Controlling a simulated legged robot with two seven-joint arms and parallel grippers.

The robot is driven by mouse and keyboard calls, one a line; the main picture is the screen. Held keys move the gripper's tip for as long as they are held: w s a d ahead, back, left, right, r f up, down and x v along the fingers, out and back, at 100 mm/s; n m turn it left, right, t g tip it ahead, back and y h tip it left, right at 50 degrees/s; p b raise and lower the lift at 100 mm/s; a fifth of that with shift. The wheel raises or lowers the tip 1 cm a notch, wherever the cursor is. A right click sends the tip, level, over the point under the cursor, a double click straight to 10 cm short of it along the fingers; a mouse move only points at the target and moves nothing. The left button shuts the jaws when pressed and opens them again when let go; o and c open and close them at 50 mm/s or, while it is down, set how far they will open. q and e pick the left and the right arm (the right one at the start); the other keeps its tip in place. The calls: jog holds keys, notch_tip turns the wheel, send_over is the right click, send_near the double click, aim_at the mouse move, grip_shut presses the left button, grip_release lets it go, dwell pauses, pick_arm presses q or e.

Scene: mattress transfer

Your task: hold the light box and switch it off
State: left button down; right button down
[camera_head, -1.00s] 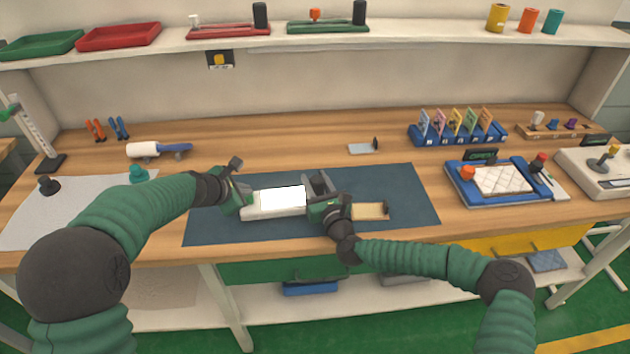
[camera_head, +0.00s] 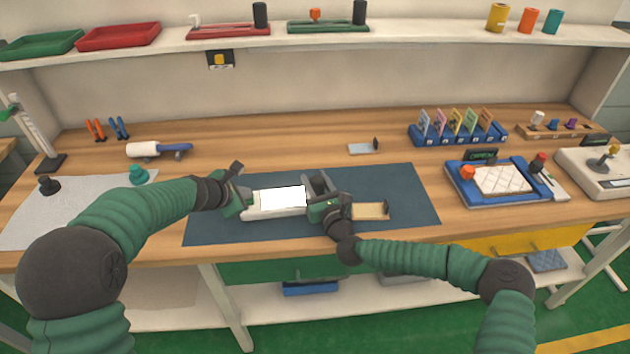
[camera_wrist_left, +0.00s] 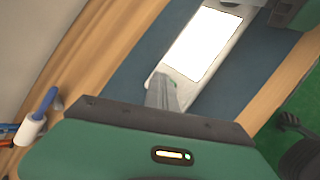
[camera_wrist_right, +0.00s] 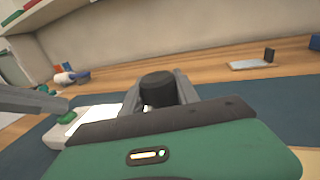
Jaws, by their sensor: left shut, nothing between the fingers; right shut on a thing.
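The light box (camera_head: 262,212) lies on the dark blue mat (camera_head: 400,190), a white box whose top panel glows bright white. My right gripper (camera_head: 320,184) is at the box's right end, shut on a dark round handle (camera_wrist_right: 157,88) that shows between its fingers in the right wrist view. My left gripper (camera_head: 243,192) is shut and empty, its fingertips at the box's left end. In the left wrist view its closed fingers (camera_wrist_left: 160,85) point at that end. A green button (camera_wrist_right: 66,117) shows on the box's left end in the right wrist view. I cannot tell whether the fingers touch it.
A small tan tray (camera_head: 370,211) lies right of my right gripper. A small grey plate with a dark upright piece (camera_head: 362,148) stands behind the mat. A blue fixture with a white quilted pad (camera_head: 502,181) is at the right. A white roller (camera_head: 143,149) lies at the left.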

aim_at(247, 202)
jog(key=shift+r, duration=0.1)
pick_arm(q)
jog(key=shift+r, duration=0.7)
notch_tip(247, 202, up, 6)
dwell(0.4)
pick_arm(e)
jog(key=c, duration=0.8)
grip_release()
